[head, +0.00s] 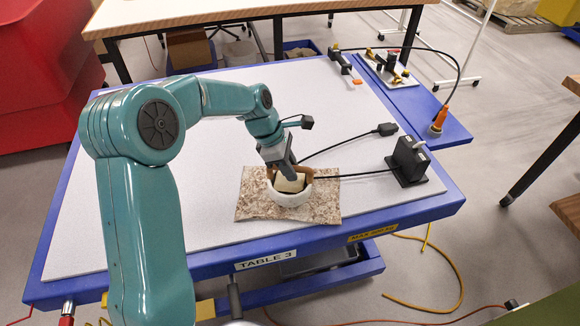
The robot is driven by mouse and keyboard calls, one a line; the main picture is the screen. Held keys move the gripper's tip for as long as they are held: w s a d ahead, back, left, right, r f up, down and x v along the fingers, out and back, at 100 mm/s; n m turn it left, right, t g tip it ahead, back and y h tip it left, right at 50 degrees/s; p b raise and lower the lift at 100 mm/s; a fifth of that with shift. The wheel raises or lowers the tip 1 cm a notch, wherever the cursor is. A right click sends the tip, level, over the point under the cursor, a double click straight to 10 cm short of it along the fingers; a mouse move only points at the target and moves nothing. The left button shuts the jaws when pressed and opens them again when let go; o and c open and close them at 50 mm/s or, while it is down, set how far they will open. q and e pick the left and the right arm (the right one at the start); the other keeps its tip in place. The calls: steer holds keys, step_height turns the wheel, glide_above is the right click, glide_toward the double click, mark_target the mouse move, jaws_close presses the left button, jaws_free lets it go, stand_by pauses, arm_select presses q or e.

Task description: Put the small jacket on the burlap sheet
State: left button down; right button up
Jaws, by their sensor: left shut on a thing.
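The small jacket (289,198) is a white, rounded plaster shell with a beige middle. My left gripper (288,174) reaches down from above and is shut on it. The jacket is over the brown mottled burlap sheet (252,206), which lies flat near the front edge of the table. The jacket's lower edge looks at or very close to the sheet; I cannot tell whether it touches. The gripper hides part of the jacket's far side. My right gripper is not in view.
A black device (408,161) with cables stands right of the sheet on the white tabletop (225,110). A cable runs close to the jacket. A black connector (386,129) lies behind. Tools and a small fitting board (400,82) are at the back right. The tabletop's middle is clear.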

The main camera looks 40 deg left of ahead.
arm_select(q)
steer(key=shift+f, duration=0.2)
steer(key=shift+s+d+f, duration=0.1)
steer(key=shift+s+f, duration=0.15)
steer(key=shift+f, duration=0.25)
steer(key=c, duration=1)
jaws_free()
steer(key=shift+w+f, duration=0.15)
steer(key=shift+f, duration=0.05)
steer(key=shift+o, duration=0.2)
steer(key=shift+r, duration=0.15)
steer(key=shift+r, duration=0.1)
